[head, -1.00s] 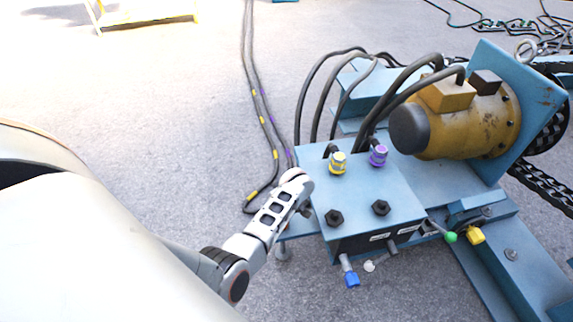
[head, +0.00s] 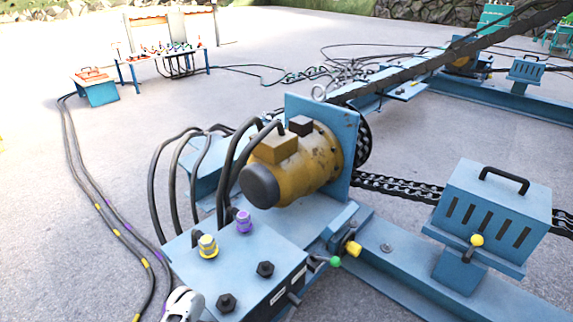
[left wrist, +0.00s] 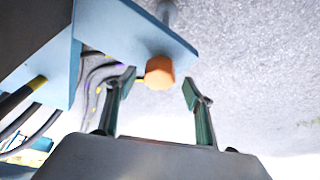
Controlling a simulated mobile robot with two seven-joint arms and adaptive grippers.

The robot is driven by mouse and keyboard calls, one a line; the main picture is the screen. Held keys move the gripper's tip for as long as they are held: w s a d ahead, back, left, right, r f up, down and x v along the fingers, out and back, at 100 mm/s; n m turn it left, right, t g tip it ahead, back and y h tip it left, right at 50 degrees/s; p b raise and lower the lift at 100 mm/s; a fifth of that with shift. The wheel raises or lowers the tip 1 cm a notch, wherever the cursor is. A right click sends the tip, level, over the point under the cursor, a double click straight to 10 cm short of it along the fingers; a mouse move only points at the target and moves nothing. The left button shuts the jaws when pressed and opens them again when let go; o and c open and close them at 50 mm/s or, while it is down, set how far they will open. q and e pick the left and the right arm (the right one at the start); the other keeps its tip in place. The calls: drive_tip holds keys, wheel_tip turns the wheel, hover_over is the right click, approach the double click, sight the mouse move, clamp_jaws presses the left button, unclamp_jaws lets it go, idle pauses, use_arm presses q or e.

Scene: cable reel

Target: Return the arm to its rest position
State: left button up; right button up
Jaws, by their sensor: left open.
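My left gripper (left wrist: 160,86) shows in the left wrist view with its two dark green fingers apart. An orange hexagonal piece (left wrist: 159,72) on the blue structure (left wrist: 130,30) appears between or just beyond the fingertips. I cannot tell whether they touch it; nothing is visibly clamped. In the head view, only a pale end part of my left arm shows at the bottom edge, beside the blue box (head: 240,270) with yellow (head: 207,246) and purple (head: 243,221) connectors. My right gripper is in neither view.
A yellow motor (head: 295,170) stands behind the box on the blue frame. Black-and-yellow marked cables (head: 110,225) run along the ground at left. A slotted blue box with a handle (head: 490,210) is at right. Open grey ground lies at left.

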use_arm(q)
drive_tip(key=shift+x, duration=0.85)
drive_tip(key=shift+w+a+f, duration=0.15)
drive_tip(key=shift+a+f, duration=0.25)
